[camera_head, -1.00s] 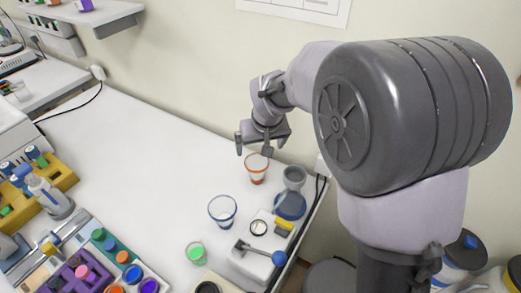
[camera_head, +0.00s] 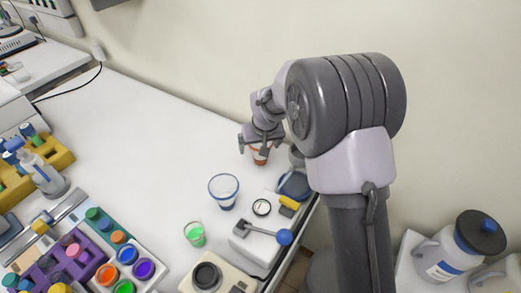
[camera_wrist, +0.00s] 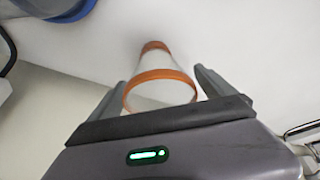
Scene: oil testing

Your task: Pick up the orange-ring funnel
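The orange-ring funnel (camera_head: 260,157) stands on the white table, partly hidden by my gripper in the head view. In the wrist view the funnel (camera_wrist: 155,86) is clear and whitish, with an orange ring at its wide end and an orange band at its far narrow end. My gripper (camera_wrist: 160,80) is open, with one finger on each side of the funnel's wide end. The gaps are small, and I cannot tell whether either finger touches it. In the head view my gripper (camera_head: 260,145) is down at the funnel.
A blue-rimmed clear vessel (camera_head: 223,191) stands nearer the camera. A white device (camera_head: 258,243) with a blue knob and a dark blue round item (camera_head: 295,185) are by the table's right edge. A green-filled cup (camera_head: 194,234) is nearer. The table's middle left is clear.

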